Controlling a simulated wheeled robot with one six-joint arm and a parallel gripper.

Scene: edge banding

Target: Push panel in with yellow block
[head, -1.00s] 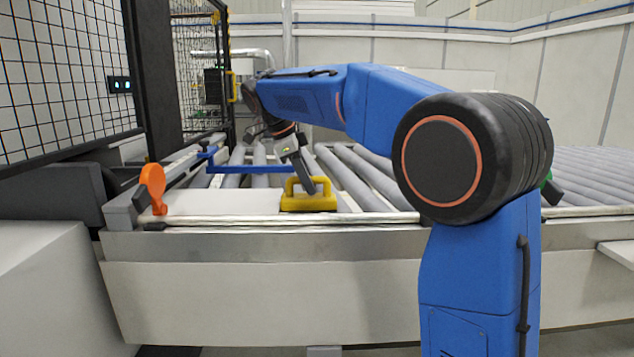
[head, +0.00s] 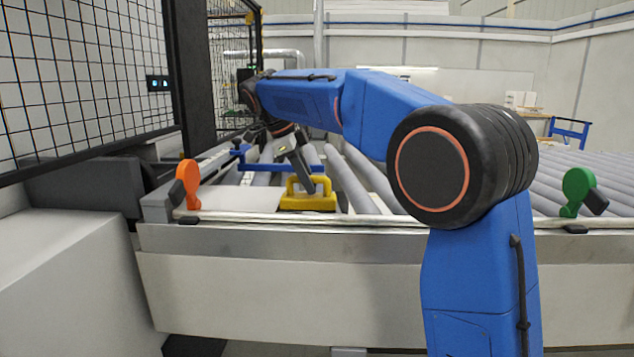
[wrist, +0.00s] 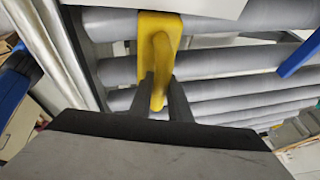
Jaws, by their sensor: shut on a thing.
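The yellow block (head: 308,203), with a loop handle, lies on the roller conveyor near its front edge. My gripper (head: 302,178) reaches down from above and is shut on the handle; in the wrist view its two dark fingers (wrist: 160,95) stand either side of the yellow handle (wrist: 160,60). The flat white panel (head: 240,199) lies on the left end of the conveyor, its right edge at the block's left side. They look in contact. The panel's left end passes behind the orange knob. A corner of the panel (wrist: 205,6) shows at the top of the wrist view.
The orange knob (head: 189,180) stands at the conveyor's front left and a green one (head: 577,188) at the right. A blue bar (head: 285,168) crosses behind the panel. A mesh fence (head: 85,70) and dark post stand at left. Bare rollers (head: 365,175) lie right of the block.

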